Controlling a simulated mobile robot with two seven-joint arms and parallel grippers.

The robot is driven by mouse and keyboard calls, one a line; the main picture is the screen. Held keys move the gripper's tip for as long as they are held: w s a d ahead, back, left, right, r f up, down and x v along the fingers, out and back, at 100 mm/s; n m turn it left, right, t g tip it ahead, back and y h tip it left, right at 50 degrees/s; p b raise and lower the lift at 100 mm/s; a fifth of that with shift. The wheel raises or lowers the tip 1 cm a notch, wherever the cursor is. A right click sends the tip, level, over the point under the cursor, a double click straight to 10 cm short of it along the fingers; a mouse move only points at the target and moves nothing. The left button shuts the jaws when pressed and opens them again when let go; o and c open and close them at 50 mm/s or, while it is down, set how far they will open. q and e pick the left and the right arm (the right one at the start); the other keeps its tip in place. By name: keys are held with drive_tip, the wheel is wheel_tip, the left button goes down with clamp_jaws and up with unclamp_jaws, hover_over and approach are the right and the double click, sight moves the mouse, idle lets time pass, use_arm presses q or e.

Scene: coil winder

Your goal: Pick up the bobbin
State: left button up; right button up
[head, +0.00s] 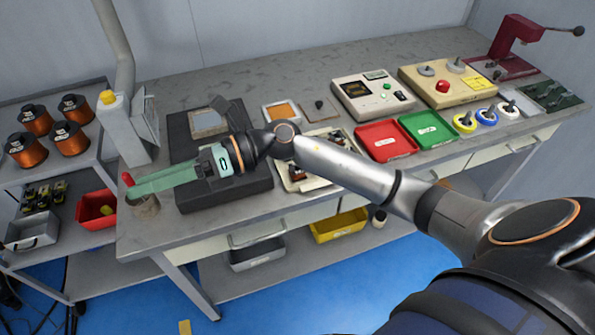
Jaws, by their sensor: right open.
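My right gripper (134,192) reaches across the left part of the workbench with its long green fingers pointing left. It is open, and I see nothing held between the fingers. I cannot pick out the bobbin for certain. A cream tray (284,179) with small dark and reddish-brown parts lies right of the gripper, partly hidden by my right arm. My left gripper is not in view.
Copper wire spools (72,139) stand on the left shelf, above a red bin (97,209). Red (387,141) and green (428,129) trays, control boxes (372,94) and tape rolls (487,116) fill the right. The bench's back strip is clear.

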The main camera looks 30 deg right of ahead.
drive_tip(key=w+d+f+n+g+h, duration=0.1)
drive_tip(key=d+f+n+h, duration=0.1)
drive_tip(key=d+h, duration=0.2)
drive_tip(key=w+d+f+n+h, duration=0.1)
drive_tip(key=d+h, duration=0.4)
drive_tip(key=d, duration=0.5)
drive_tip(key=w+d+f+n+g+h, duration=0.1)
drive_tip(key=w+d+f+n+h, duration=0.1)
drive_tip(key=d+f+h, duration=0.3)
drive_tip(key=shift+d+f+n+g, duration=0.1)
drive_tip(key=shift+d+n+g, duration=0.2)
drive_tip(key=shift+d+n, duration=0.7)
drive_tip(key=d+r+m+h, duration=0.1)
drive_tip(key=d+r+h, duration=0.15)
drive_tip(key=d, duration=0.55)
hover_over(298, 172)
drive_tip(key=w+d, duration=0.1)
drive_tip(key=shift+h, duration=0.45)
wheel_tip(298, 172, down, 7)
drive_tip(key=shift+w+f, duration=0.1)
drive_tip(key=shift+a+f, duration=0.15)
drive_tip(key=shift+f, duration=2.75)
clamp_jaws()
